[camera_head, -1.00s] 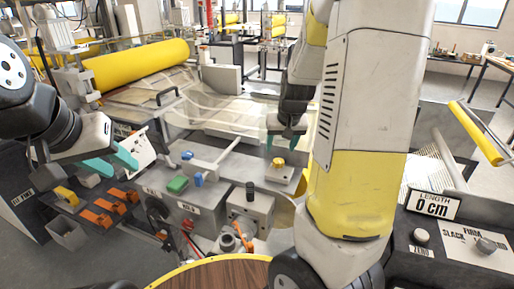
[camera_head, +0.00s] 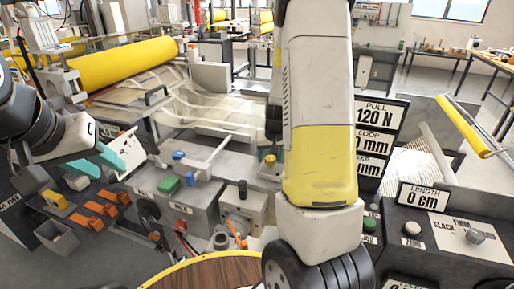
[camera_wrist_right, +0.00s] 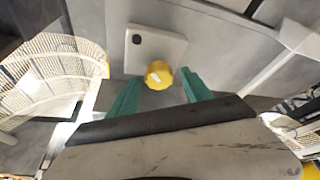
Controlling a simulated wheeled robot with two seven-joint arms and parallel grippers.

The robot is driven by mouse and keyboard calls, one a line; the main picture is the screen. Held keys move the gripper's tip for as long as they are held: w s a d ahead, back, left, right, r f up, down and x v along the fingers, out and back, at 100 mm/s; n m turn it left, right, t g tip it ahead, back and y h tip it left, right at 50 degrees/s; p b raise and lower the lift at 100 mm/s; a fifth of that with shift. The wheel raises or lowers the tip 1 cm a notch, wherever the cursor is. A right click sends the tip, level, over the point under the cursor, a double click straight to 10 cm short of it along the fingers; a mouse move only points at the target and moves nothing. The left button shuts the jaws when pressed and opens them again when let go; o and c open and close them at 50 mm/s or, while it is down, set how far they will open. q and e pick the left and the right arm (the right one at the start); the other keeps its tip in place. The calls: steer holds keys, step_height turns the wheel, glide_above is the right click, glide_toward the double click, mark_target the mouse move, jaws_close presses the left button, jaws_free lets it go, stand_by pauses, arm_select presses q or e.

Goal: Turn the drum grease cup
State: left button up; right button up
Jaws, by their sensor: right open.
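The drum grease cup looks to be the yellow ridged knob (camera_head: 270,160) on a grey block right of the central grey box. In the right wrist view the yellow cap (camera_wrist_right: 158,75) sits just beyond and between the fingertips of my right gripper (camera_wrist_right: 160,84). Its teal fingers are open, one on each side of the cap, with visible gaps. In the head view my right forearm hides most of that gripper. My left gripper (camera_head: 112,158), with teal fingers, hangs at the left, away from the cup; its opening is unclear.
The grey box (camera_head: 178,200) carries a green button (camera_head: 168,183) and a blue knob (camera_head: 179,155). A white bar crosses above it. A black-knobbed block (camera_head: 242,205) stands in front. Signs (camera_head: 373,135) and a control panel (camera_head: 450,245) stand at the right. Orange clips (camera_head: 97,210) lie left.

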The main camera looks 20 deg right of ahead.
jaws_close()
steer(key=shift+a+m, duration=0.1)
steer(key=shift+m, duration=0.3)
steer(key=m+h, duration=0.1)
steer(key=m, duration=0.1)
steer(key=shift+a+m+g, duration=0.1)
steer(key=shift+m+g, duration=0.2)
steer(key=m+h, duration=0.1)
steer(key=m, duration=0.1)
steer(key=m+g+h, duration=0.1)
steer(key=m, duration=0.2)
steer(key=shift+m, duration=0.3)
jaws_free()
